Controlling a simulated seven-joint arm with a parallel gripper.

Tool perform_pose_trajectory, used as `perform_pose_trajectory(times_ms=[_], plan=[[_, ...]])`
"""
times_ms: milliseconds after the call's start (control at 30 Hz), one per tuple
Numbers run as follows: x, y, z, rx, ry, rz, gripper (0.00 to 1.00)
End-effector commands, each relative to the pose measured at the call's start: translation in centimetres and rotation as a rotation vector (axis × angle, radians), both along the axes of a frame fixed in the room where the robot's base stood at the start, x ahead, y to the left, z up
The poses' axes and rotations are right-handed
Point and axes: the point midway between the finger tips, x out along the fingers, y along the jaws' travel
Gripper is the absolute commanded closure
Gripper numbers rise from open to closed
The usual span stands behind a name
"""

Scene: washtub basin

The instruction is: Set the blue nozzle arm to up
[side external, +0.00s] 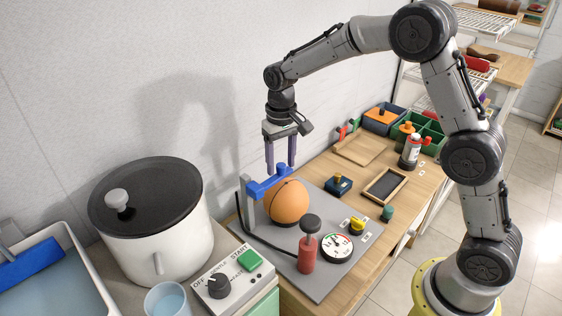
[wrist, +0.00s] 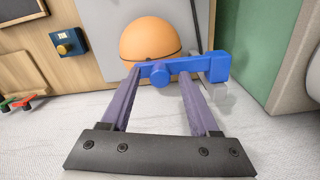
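The blue nozzle arm (side external: 268,184) sits on a grey post beside an orange ball on a grey board. It extends roughly level from a block at the post toward the ball. In the wrist view the blue nozzle arm (wrist: 212,68) crosses in front of the ball, with a round blue peg (wrist: 159,74) sticking out toward the camera. My gripper (side external: 280,168) points down just above the arm; its fingers are apart. In the wrist view my gripper (wrist: 160,72) has the peg between its fingertips, with gaps at both sides. I cannot tell whether a fingertip touches the arm.
The orange ball (side external: 288,202) is close to the fingers. A red pump (side external: 307,252) with a black knob and a gauge (side external: 337,247) stand on the grey board (side external: 275,250). A white pot (side external: 155,235) stands left. The wall is close behind.

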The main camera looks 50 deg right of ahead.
Motion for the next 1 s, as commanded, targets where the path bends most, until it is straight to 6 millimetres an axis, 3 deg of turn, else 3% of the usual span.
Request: perform_pose_trajectory(times_ms=[167, 333, 800, 1000], plan=[[0.0, 0.0, 0.0, 0.000, 0.002, 0.000, 0.38], [0.0, 0.0, 1.4, 0.000, -0.001, 0.000, 0.38], [0.0, 0.0, 10.9, 0.000, -0.003, 0.000, 0.38], [0.0, 0.0, 13.2, 0.000, -0.001, 0.000, 0.38]])
